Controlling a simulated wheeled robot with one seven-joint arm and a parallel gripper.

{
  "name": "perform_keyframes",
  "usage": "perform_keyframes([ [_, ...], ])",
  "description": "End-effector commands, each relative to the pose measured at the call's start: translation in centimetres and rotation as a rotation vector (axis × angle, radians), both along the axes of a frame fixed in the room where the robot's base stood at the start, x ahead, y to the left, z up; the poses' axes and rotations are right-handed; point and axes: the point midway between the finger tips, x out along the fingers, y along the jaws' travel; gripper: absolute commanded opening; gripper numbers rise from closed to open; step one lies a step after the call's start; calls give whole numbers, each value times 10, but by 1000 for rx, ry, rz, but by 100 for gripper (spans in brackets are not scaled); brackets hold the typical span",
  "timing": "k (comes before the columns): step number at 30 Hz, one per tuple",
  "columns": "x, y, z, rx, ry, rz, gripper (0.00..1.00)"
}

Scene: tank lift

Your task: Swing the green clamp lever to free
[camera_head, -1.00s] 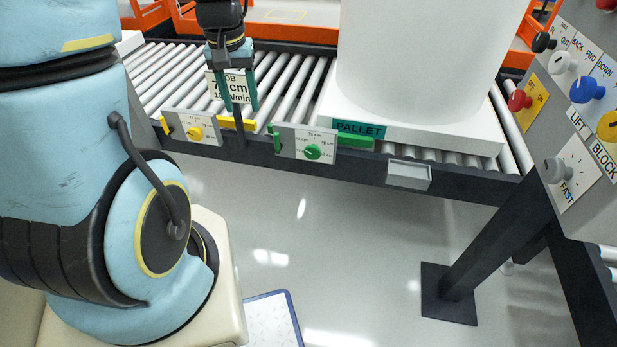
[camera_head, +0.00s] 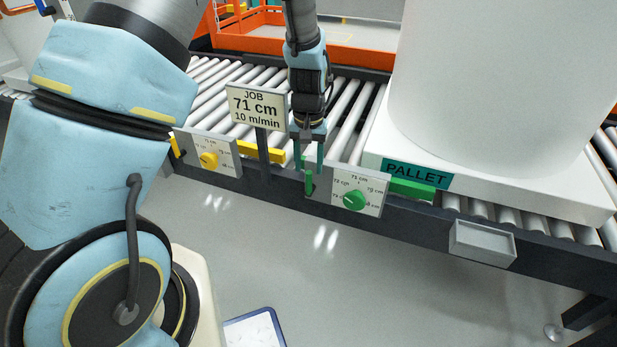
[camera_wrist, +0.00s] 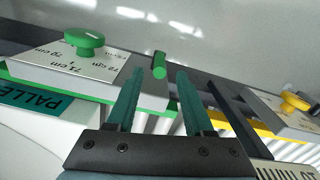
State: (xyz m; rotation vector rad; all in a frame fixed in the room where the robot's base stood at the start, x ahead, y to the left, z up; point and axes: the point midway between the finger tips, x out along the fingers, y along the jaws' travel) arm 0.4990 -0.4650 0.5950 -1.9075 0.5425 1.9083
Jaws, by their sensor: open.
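The green clamp lever (camera_head: 308,182) stands upright at the left edge of the green dial's plate on the conveyor's front rail. In the wrist view the lever (camera_wrist: 159,66) shows just beyond the fingertips, between their lines. My gripper (camera_head: 308,165) is open and empty, pointing down just above and behind the lever; in the wrist view its two teal fingers (camera_wrist: 157,82) are apart. Whether a finger touches the lever cannot be told. The green dial (camera_head: 355,201) sits right of the lever on a white scale plate; it also shows in the wrist view (camera_wrist: 84,42).
A job sign (camera_head: 257,106) reading 71 cm, 10 m/min stands left of my gripper. The yellow dial (camera_head: 209,159) is farther left. A white pallet (camera_head: 520,193) with a large white tank (camera_head: 490,80) stands right. A grey box (camera_head: 482,243) hangs on the rail.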

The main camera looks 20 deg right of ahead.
Motion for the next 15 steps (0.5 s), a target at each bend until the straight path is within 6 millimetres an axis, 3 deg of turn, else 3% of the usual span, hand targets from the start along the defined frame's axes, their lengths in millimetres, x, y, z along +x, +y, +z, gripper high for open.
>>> perform_keyframes([
  [6,0,0,-32,1,1,0,52],
  [15,0,0,-41,-1,-1,1,52],
])
